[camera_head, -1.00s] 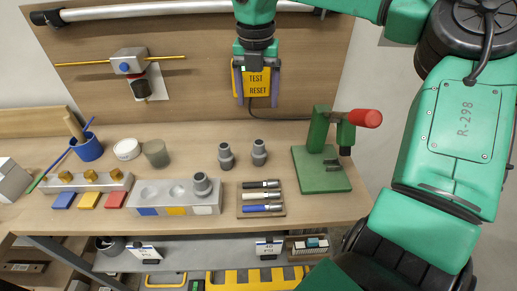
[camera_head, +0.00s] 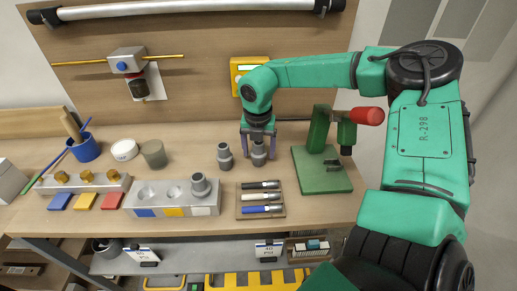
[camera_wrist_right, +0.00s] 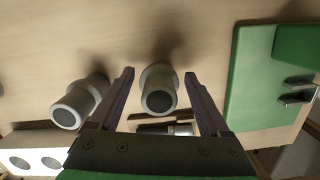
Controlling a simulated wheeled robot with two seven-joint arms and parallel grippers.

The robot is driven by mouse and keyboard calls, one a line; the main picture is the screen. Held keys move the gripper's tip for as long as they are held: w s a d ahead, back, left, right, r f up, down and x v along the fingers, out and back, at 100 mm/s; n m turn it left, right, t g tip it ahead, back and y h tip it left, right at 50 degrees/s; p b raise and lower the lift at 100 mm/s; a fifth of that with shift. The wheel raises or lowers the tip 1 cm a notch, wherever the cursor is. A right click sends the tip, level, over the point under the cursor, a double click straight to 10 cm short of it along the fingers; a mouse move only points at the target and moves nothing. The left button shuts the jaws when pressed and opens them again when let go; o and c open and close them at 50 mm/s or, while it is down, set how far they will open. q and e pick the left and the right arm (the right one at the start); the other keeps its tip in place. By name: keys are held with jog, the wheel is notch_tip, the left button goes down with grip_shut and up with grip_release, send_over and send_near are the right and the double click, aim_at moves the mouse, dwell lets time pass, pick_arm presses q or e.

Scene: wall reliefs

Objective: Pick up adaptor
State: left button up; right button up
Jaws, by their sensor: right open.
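Two grey stepped cylindrical adaptors stand upright on the table. The right one (camera_head: 258,155) is between the fingers of my right gripper (camera_head: 259,140), which is open around it. The right wrist view shows this adaptor (camera_wrist_right: 159,92) between the two spread fingers (camera_wrist_right: 160,85), with gaps on both sides. The left adaptor (camera_head: 225,157) stands just beside it and also shows in the right wrist view (camera_wrist_right: 79,104). A third adaptor (camera_head: 200,186) sits in the right hole of the grey block (camera_head: 145,206). My left gripper is not in view.
A green press (camera_head: 322,176) with a red handle stands to the right. A wooden tray of markers (camera_head: 280,212) lies in front of the adaptors. A blue cup (camera_head: 86,149) and round containers stand at left. A yellow box (camera_head: 240,67) hangs on the back panel.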

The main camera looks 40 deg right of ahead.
jog(key=shift+w+f, duration=0.1)
jog(key=shift+f, duration=0.05)
jog(key=c, duration=1.2)
jog(key=shift+c, duration=0.2)
